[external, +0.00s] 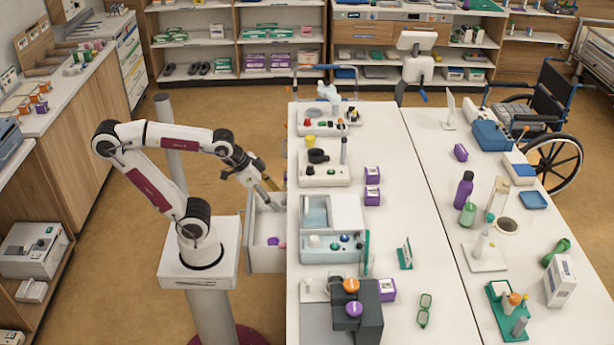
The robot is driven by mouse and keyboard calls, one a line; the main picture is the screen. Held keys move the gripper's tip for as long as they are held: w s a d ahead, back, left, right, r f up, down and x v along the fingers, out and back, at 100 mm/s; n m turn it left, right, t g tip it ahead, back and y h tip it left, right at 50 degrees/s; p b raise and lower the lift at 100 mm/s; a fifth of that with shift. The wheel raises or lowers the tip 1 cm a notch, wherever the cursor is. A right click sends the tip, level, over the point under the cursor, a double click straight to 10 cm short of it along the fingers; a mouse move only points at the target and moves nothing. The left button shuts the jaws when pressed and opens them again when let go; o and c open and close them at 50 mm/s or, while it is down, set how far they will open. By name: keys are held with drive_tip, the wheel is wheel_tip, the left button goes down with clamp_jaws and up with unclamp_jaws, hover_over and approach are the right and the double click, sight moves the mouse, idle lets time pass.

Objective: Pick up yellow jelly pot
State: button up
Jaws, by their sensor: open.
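My gripper (268,189) is open and points down to the right, above an open white drawer (264,258) on the left side of the white table. A purple pot-like item (273,241) lies inside the drawer. The drawer's inside is partly hidden by its walls and by my gripper. I cannot make out a yellow jelly pot in the drawer. A small yellow item (310,139) shows on the table at the back left, beside a black-topped device; it is too small to tell whether it is a jelly pot.
The white table (410,215) carries a clear-lidded device (332,228), purple boxes (372,174), a dark grey block with orange and purple tops (357,318), and a purple bottle (463,189). A wheelchair (545,125) stands at the right. A side counter with jars runs along the left.

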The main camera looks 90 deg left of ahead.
drive_tip(key=w+a+r+n+t+y, duration=0.1)
drive_tip(key=w+a+y, duration=0.1)
drive_tip(key=w+a, duration=0.65)
drive_tip(key=w+a+r+n+t+y, duration=0.1)
drive_tip(key=w+a+r+n+y, duration=0.1)
drive_tip(key=w+a, duration=0.65)
drive_tip(key=w+a+f+t+y, duration=0.1)
drive_tip(key=w+a+f, duration=0.15)
drive_tip(key=a, duration=0.65)
drive_tip(key=w+a+f+t+y, duration=0.1)
drive_tip(key=w+a, duration=0.3)
drive_tip(key=a, duration=0.6)
drive_tip(key=n+t+y, duration=0.2)
drive_tip(key=t, duration=0.1)
hover_over(310, 141)
drive_tip(key=w+d, duration=0.1)
drive_tip(key=d, duration=0.4)
wheel_tip(310, 141, down, 15)
drive_tip(key=shift+n+t+y, duration=0.5)
drive_tip(key=shift+t, duration=0.2)
drive_tip(key=s+a+f, duration=0.1)
drive_tip(key=s+f, duration=0.1)
drive_tip(key=s+a+f, duration=0.1)
drive_tip(key=s+f, duration=0.1)
drive_tip(key=s, duration=0.1)
drive_tip(key=s+a+f, duration=0.1)
drive_tip(key=s+f, duration=0.1)
drive_tip(key=shift+s+a+f, duration=0.2)
drive_tip(key=shift+a, duration=0.05)
drive_tip(key=shift+w, duration=0.1)
